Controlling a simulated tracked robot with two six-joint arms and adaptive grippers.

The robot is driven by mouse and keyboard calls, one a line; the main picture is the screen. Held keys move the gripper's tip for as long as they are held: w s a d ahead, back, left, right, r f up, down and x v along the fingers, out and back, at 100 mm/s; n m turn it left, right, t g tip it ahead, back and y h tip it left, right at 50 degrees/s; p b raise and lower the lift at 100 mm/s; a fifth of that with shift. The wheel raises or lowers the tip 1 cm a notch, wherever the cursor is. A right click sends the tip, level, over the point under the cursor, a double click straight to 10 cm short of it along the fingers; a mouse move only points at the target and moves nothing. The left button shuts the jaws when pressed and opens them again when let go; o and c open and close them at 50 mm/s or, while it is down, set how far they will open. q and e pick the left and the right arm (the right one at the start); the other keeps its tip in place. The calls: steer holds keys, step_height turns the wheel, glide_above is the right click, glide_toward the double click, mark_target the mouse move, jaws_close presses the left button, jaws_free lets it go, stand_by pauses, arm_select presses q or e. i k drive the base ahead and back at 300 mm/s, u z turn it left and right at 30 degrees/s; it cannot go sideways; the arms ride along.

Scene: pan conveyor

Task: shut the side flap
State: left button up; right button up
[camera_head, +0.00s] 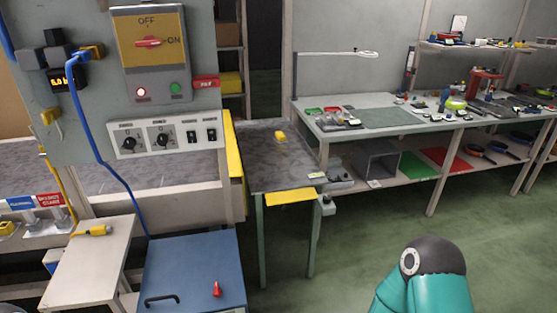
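A yellow plate (290,197) sticks out at the near end of the grey conveyor table (262,172). A taller yellow panel (233,160) stands upright along the table's left side, beside the control cabinet. I cannot tell for sure which of these is the side flap. Neither gripper is in view. A teal and dark grey part of my own arm (425,280) shows at the bottom right, apart from both yellow parts.
The control cabinet (90,80) with a red-handled switch (148,42) is at left. A blue-topped box (195,270) with a black handle and red lever stands below. A workbench (350,104) runs right. Green floor is clear.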

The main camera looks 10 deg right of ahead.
mark_target(280, 200)
steer(key=z, duration=0.1)
steer(key=i, duration=0.55)
steer(key=z, duration=0.35)
steer(key=k, duration=1.1)
steer(key=z, duration=0.7)
steer(key=i, duration=1.8)
steer(key=u, duration=0.15)
